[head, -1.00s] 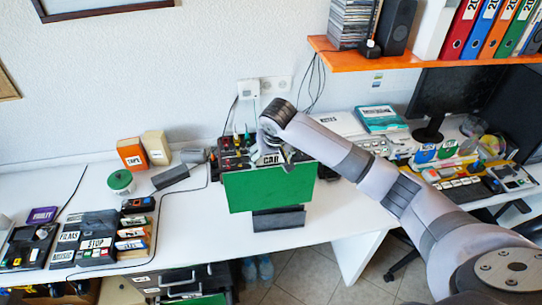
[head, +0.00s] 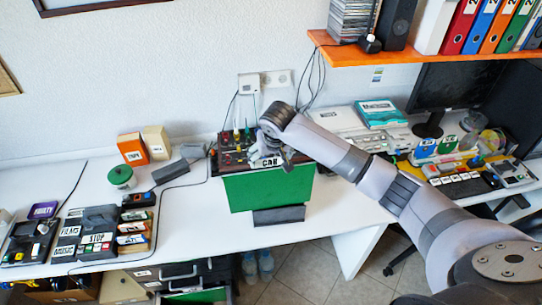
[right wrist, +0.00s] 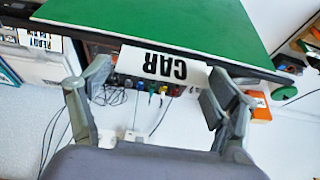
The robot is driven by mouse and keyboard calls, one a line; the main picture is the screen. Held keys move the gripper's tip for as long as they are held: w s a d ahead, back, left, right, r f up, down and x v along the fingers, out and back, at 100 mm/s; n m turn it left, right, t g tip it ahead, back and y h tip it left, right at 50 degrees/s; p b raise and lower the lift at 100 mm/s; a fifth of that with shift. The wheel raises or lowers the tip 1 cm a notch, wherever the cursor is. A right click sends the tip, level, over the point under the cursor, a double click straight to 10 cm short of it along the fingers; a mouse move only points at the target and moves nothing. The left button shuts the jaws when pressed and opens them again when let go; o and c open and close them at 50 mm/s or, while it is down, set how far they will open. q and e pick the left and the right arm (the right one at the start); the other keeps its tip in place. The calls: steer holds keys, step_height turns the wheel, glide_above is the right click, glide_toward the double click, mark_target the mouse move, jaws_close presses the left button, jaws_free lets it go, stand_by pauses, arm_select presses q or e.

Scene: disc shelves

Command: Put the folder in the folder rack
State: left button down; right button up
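The green folder (head: 268,189) has a dark top rail and a white CAR label. It hangs upright over the front of the table, and its rail crosses the upper part of the right wrist view (right wrist: 165,20). My right gripper (right wrist: 160,80) has its fingers at the two ends of the CAR label and appears to hold the folder there. A dark grey block (head: 279,216) on the table shows below the folder, its upper part hidden. I cannot tell if it is the folder rack. Another green surface (head: 203,296) shows at an open drawer below the table. My left gripper is not in view.
A red-and-black box (head: 232,150) with cables stands behind the folder. Black labelled bins (head: 97,238) and a green-lidded jar (head: 120,176) are to the left. An orange shelf (head: 400,60) hangs above my right arm. A monitor (head: 455,95) is at right.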

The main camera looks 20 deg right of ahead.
steer(key=shift+o, duration=1.2)
steer(key=shift+r, duration=0.1)
steer(key=shift+r, duration=0.3)
steer(key=b+v, duration=0.3)
steer(key=v, duration=0.9)
steer(key=shift+r, duration=0.25)
